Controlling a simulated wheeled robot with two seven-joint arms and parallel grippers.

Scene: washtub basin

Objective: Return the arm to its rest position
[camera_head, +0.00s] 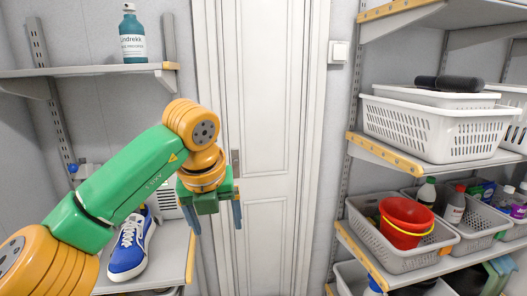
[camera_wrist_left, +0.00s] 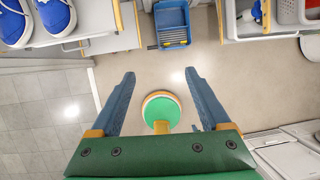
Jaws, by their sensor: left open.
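My left arm comes in from the left in the head view, raised in front of the white door. Its gripper (camera_head: 214,214) hangs downward with the two blue-grey fingers apart and nothing between them. In the left wrist view the same gripper (camera_wrist_left: 157,100) is open over the floor, with a round green-topped thing (camera_wrist_left: 161,112) seen far below between the fingers. I cannot tell for sure what that round thing is. My right gripper is in neither view.
A left shelf holds a blue shoe (camera_head: 130,247); a teal bottle (camera_head: 133,38) stands on the shelf above. Right shelves hold white baskets (camera_head: 437,127) and a red bucket (camera_head: 405,217). A blue crate (camera_wrist_left: 173,22) stands on the floor. Space before the door (camera_head: 280,130) is free.

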